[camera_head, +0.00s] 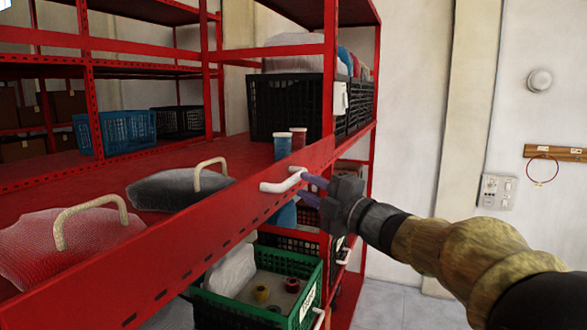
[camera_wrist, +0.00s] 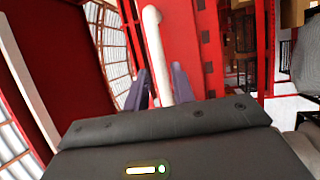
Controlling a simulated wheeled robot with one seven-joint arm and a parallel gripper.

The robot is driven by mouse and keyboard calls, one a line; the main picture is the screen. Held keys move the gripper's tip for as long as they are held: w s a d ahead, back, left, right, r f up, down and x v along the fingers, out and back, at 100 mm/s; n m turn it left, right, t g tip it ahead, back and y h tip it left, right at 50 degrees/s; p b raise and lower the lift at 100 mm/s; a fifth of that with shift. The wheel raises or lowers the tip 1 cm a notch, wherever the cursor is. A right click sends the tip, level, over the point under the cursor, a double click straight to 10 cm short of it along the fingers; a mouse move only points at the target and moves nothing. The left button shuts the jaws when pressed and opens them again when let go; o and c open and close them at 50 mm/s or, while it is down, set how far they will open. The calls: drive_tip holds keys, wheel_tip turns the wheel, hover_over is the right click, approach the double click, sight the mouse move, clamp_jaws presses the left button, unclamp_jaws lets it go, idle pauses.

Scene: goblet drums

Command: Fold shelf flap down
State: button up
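The shelf flap (camera_head: 215,215) is a long red panel along the front edge of the red shelf, and it stands upright. A white bar handle (camera_head: 284,182) sticks out near its right end. My gripper (camera_head: 311,190) is beside the handle's right end, with its two purple fingers spread apart. In the wrist view, the handle (camera_wrist: 159,55) runs between the fingertips (camera_wrist: 160,84), one on each side. The fingers look open around it, and I cannot tell whether either touches it. The flap's red face also shows in the wrist view (camera_wrist: 185,40).
Dark and red mesh bags (camera_head: 175,190) with beige handles and two small jars (camera_head: 290,143) sit on the shelf behind the flap. A black crate (camera_head: 285,105) stands further back. A green crate (camera_head: 262,290) with several items is below. The floor at right is clear.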

sight(293, 180)
drive_tip(key=p+x, duration=0.2)
drive_tip(key=x, duration=0.3)
drive_tip(key=shift+c, duration=0.3)
clamp_jaws()
